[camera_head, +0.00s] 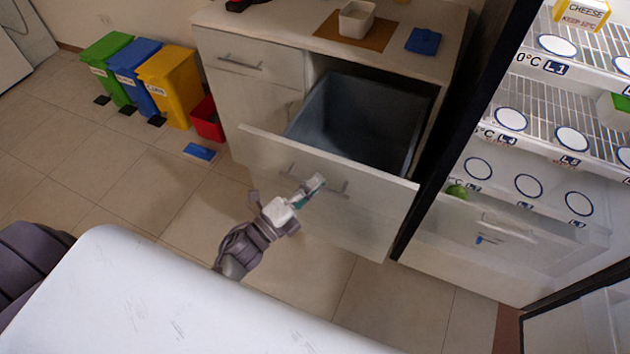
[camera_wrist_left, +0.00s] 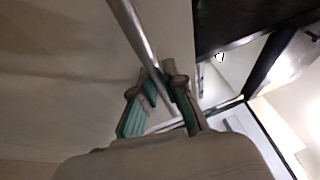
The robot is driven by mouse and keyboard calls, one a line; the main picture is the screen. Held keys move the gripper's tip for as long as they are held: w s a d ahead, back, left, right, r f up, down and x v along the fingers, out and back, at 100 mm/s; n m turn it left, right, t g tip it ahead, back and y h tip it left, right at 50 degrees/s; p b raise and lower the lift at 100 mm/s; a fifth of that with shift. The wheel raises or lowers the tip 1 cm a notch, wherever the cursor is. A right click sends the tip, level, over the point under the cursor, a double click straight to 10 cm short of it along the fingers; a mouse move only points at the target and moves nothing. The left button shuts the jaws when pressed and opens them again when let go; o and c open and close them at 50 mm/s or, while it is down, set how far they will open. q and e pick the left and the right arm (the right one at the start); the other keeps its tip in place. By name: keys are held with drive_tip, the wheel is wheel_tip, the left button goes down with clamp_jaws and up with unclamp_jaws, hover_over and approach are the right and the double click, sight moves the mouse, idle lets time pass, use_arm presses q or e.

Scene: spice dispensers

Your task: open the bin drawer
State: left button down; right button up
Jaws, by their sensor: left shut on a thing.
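The bin drawer (camera_head: 370,205) stands pulled out from the cabinet in the head view, with a dark grey bin (camera_head: 350,110) inside it that looks empty. Its metal bar handle (camera_head: 335,187) runs across the front panel and also shows in the left wrist view (camera_wrist_left: 132,28). My left gripper (camera_head: 312,188) is at the handle, and its green-padded fingers (camera_wrist_left: 163,100) are shut around the bar in the left wrist view. My right gripper is in neither view.
Green (camera_head: 104,65), blue (camera_head: 137,72) and yellow (camera_head: 170,82) bins and a red container (camera_head: 208,119) stand left of the cabinet. An open fridge (camera_head: 540,130) is close on the right. A white surface (camera_head: 150,300) fills the lower left. Tiled floor lies clear between.

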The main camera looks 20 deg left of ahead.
use_arm(q)
drive_tip(key=c, duration=1.2)
unclamp_jaws()
drive_tip(key=shift+s+a, duration=0.1)
drive_tip(key=shift+s, duration=0.1)
drive_tip(key=v, duration=1.1)
drive_tip(key=shift+s+a, duration=0.2)
drive_tip(key=shift+s, duration=0.1)
drive_tip(key=shift+f, duration=0.1)
